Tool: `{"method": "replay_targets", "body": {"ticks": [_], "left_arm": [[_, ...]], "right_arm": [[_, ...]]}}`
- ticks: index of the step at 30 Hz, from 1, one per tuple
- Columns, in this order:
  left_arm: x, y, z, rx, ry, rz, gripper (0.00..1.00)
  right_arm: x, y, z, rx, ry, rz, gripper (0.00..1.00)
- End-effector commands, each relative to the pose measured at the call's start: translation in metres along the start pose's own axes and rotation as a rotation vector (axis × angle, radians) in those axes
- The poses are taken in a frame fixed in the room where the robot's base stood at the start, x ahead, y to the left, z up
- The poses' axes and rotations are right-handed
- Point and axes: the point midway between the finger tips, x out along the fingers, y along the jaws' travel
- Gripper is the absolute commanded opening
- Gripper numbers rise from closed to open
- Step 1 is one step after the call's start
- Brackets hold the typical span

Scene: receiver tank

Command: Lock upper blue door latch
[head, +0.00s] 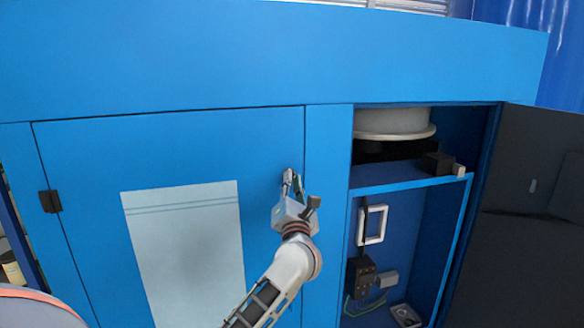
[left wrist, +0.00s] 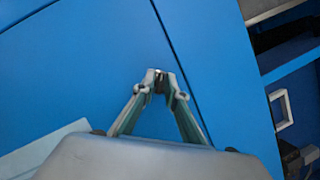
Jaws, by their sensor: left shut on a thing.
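The blue door (head: 80,160) on the left is closed, flush in the cabinet front, with a pale panel (head: 185,260) on it. The upper latch (left wrist: 158,77) is a small metal piece near the door's right edge. My left gripper (head: 292,178) reaches up to it from below. In the left wrist view the fingertips (left wrist: 160,76) are closed together around the latch. The fingers hide most of the latch, so its turn angle cannot be told. My right gripper is in neither view.
To the right the cabinet is open, with a blue shelf (head: 410,183), a pale round tank (head: 393,122), a white frame (head: 372,224) and dark fittings (head: 360,272). A dark door (head: 535,200) stands swung open at far right. A black hinge (head: 50,201) is on the closed door's left edge.

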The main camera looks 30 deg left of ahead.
Motion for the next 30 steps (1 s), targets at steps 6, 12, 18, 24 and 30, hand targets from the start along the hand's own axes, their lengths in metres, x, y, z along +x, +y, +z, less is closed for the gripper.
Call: {"method": "replay_targets", "body": {"ticks": [6,12,18,24,30], "left_arm": [[0.000,0.002,0.000,0.190,-0.002,-0.078,0.00],[0.000,0.002,0.000,0.365,-0.003,-0.150,0.00],[0.001,0.003,0.001,0.537,-0.003,-0.220,0.00],[0.001,0.003,0.001,0.684,-0.002,-0.282,0.00],[0.001,0.002,0.001,0.793,-0.001,-0.328,0.00]], "right_arm": [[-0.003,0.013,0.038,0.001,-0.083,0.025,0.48],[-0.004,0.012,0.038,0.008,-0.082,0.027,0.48],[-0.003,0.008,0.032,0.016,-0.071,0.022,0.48],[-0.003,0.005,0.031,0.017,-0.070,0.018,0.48],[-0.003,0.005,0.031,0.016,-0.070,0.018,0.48]]}}
